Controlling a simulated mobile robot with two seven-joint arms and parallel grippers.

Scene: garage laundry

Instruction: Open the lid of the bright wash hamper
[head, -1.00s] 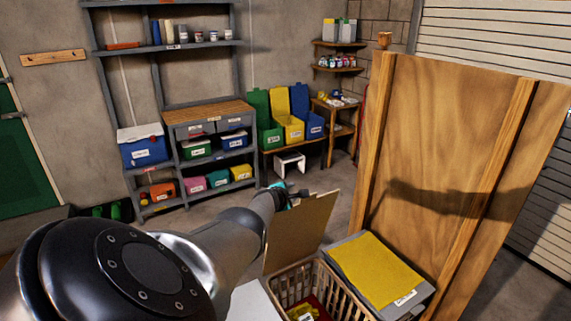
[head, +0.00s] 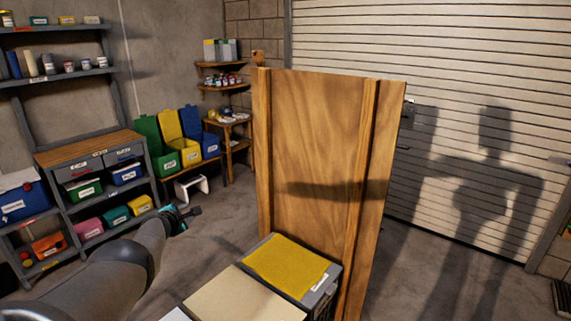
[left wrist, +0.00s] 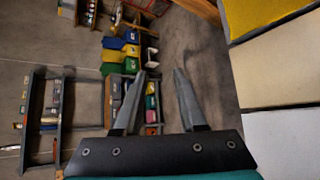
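Three lidded hampers stand side by side, and all their lids lie flat. The far one has a bright yellow lid (head: 287,267) on a grey body with a white label too small to read. Next to it is a beige lid (head: 245,302). A white lid (head: 173,315) is barely in view. I cannot tell which is the bright wash hamper. The left wrist view shows the yellow (left wrist: 262,14), beige (left wrist: 280,70) and white (left wrist: 285,140) lids at right. My left gripper (head: 190,213) is left of the lids, with its fingers (left wrist: 160,73) apart and empty. My right gripper is out of view.
A tall wooden panel (head: 315,160) stands right behind the yellow-lidded hamper. A shelf unit (head: 88,150) with bins and a bench with green, yellow and blue bins (head: 180,145) stand at the back. Floor (head: 220,215) is clear between them and the hampers.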

